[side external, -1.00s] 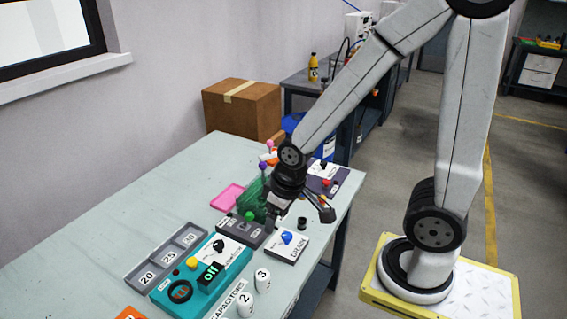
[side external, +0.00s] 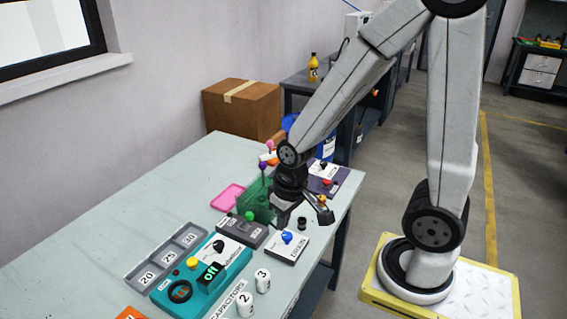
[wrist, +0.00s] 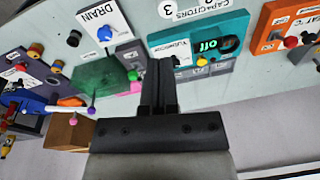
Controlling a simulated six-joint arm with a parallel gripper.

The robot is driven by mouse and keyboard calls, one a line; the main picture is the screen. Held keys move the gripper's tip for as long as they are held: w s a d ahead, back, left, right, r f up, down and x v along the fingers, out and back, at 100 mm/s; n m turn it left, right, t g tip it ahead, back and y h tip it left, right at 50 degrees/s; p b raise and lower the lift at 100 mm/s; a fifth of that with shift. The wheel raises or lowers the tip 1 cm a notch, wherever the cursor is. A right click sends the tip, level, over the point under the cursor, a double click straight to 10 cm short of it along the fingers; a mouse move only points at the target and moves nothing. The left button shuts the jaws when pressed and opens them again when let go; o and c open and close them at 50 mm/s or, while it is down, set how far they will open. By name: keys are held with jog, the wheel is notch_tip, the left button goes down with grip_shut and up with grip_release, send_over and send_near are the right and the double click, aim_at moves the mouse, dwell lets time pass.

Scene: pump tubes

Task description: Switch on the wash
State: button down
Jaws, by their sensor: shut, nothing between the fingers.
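I cannot read a label saying wash in any view. A grey box with a green knob (side external: 249,216) stands near my gripper in the side view; the green knob also shows in the wrist view (wrist: 133,76). Beside it is the white-topped DRAIN box (side external: 287,246) with a blue knob, which also shows in the wrist view (wrist: 105,33). A dark box with a red knob (side external: 327,183) stands behind my gripper. My gripper (side external: 281,217) is shut and empty, apparently above the table between the grey box and the DRAIN box; its closed fingers show in the wrist view (wrist: 158,65).
A teal unit (side external: 203,272) with a yellow knob and a lit display stands at the front left. The grey tray (side external: 168,258) lies behind it. A green bin (side external: 257,203) and a pink tray (side external: 228,197) are close to my gripper. White CAPACITORS cylinders (side external: 262,281) stand at the table edge.

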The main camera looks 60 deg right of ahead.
notch_tip(320, 180, down, 3)
jog(key=s+m+g+y, duration=0.1)
jog(key=m+g+y, duration=0.1)
jog(key=m, duration=0.1)
jog(key=m+t+y, duration=0.2)
jog(key=m+t, duration=1.1)
jog(key=m, duration=1.2)
send_near(247, 221)
jog(key=s, duration=0.1)
jog(key=s+d, duration=0.2)
jog(key=s, duration=0.1)
jog(key=shift+r, duration=0.2)
jog(key=shift+s+d+f+t, duration=0.1)
jog(key=shift+d+f+t, duration=0.15)
jog(key=shift+d, duration=0.2)
jog(key=shift+a, duration=0.1)
jog(key=shift+x, duration=4.95)
